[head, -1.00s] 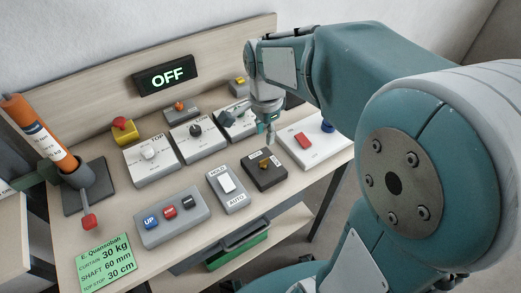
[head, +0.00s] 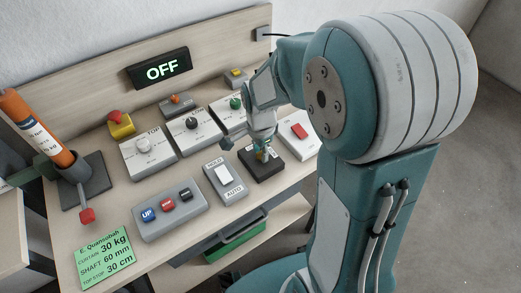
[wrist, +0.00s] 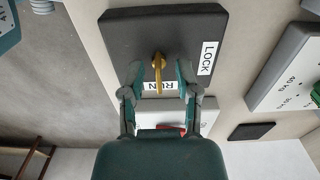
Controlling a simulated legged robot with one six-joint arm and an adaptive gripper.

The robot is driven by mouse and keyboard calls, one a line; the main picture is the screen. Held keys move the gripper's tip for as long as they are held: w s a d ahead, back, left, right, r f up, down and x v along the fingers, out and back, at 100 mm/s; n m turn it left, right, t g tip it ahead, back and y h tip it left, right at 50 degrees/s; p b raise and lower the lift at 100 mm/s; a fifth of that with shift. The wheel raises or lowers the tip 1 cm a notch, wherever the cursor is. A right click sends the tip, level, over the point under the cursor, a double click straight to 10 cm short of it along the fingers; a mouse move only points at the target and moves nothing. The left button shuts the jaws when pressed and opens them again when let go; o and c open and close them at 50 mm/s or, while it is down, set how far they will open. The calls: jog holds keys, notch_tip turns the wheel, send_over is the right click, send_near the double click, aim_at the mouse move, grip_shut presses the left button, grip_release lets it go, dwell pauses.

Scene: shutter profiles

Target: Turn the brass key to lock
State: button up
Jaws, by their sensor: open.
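The brass key (wrist: 158,70) sits in a dark key-switch box (wrist: 190,32) and shows between my fingers in the wrist view. Its handle lines up toward the RUN label (wrist: 160,86); the LOCK label (wrist: 208,57) is on the right side of the box. My gripper (wrist: 158,78) is open, with one finger on each side of the key and visible gaps to it. In the head view my gripper (head: 262,155) is over the dark box (head: 270,167) and hides most of the key.
A HOLD/AUTO rocker switch box (head: 225,182) is just left of the key box. A red rocker box (head: 300,135) is to its right. Dial boxes (head: 192,133) stand behind. The display (head: 160,68) reads OFF. A pushbutton box (head: 170,209) is further left.

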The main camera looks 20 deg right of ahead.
grip_shut()
jog(key=shift+n, duration=0.4)
jog(key=n, duration=0.3)
jog(key=shift+r+n, duration=0.1)
jog(key=shift+n, duration=0.3)
jog(key=n, duration=1.3)
jog(key=shift+w, duration=0.1)
jog(key=shift+n, duration=0.3)
